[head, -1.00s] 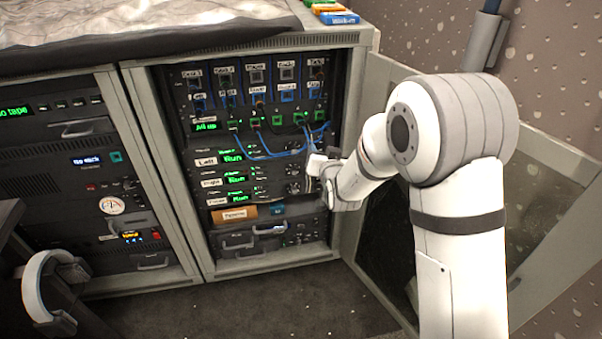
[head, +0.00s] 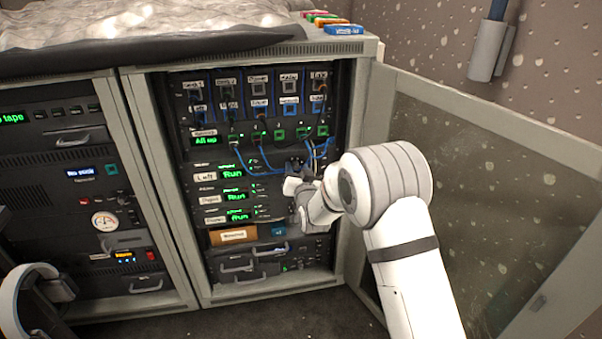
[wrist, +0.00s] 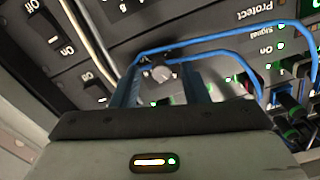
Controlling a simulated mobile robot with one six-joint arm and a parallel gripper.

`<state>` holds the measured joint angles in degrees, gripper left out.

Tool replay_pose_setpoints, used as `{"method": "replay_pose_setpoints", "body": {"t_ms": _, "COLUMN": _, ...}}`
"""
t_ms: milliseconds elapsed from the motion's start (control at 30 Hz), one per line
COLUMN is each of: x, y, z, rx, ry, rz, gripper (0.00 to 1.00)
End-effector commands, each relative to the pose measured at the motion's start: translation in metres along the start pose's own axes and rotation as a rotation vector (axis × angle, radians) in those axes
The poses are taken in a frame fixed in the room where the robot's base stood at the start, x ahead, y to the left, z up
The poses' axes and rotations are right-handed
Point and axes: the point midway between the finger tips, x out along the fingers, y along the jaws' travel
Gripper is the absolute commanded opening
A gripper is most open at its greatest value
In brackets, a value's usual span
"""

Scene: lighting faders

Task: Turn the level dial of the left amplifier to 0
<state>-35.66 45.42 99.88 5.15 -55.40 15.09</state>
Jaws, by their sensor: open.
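The left amplifier (head: 205,176) is the top one of three stacked units in the open rack, with a "Left" label and a green "Run" display (head: 233,172). My gripper (head: 297,186) is at the right end of these units and hides part of the amplifier's front. In the wrist view a round grey dial (wrist: 158,72) shows between the two fingers of my open gripper (wrist: 163,84). I cannot tell whether the fingers touch it. The dial's scale and pointer are too small to read.
A blue cable (wrist: 215,38) runs across the panel close to the fingers. More blue cables (head: 262,160) hang above the amplifiers. On/Off rocker switches (wrist: 55,38) sit nearby. The open cabinet door (head: 455,150) stands to the right of my arm.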

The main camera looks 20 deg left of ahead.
Motion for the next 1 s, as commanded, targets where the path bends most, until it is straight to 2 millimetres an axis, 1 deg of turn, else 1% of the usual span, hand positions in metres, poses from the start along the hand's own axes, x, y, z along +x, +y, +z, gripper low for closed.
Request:
{"method": "replay_pose_setpoints", "body": {"t_ms": 233, "x": 0.001, "y": 0.0, "z": 0.0, "rx": 0.0, "ry": 0.0, "rz": 0.0, "gripper": 0.4}}
{"method": "replay_pose_setpoints", "body": {"t_ms": 700, "x": 0.0, "y": -0.001, "z": 0.0, "rx": 0.0, "ry": 0.0, "rz": 0.0, "gripper": 0.01}}
{"method": "replay_pose_setpoints", "body": {"t_ms": 767, "x": 0.0, "y": 0.0, "z": 0.0, "rx": 0.0, "ry": 0.0, "rz": 0.0, "gripper": 0.0}}
{"method": "replay_pose_setpoints", "body": {"t_ms": 800, "x": -0.006, "y": 0.011, "z": -0.004, "rx": -0.001, "ry": 0.0, "rz": 0.002, "gripper": 0.0}}
{"method": "replay_pose_setpoints", "body": {"t_ms": 833, "x": -0.004, "y": 0.007, "z": -0.002, "rx": -0.001, "ry": 0.0, "rz": 0.002, "gripper": 0.0}}
{"method": "replay_pose_setpoints", "body": {"t_ms": 1000, "x": 0.0, "y": 0.004, "z": 0.0, "rx": -0.017, "ry": 0.001, "rz": 0.006, "gripper": 0.0}}
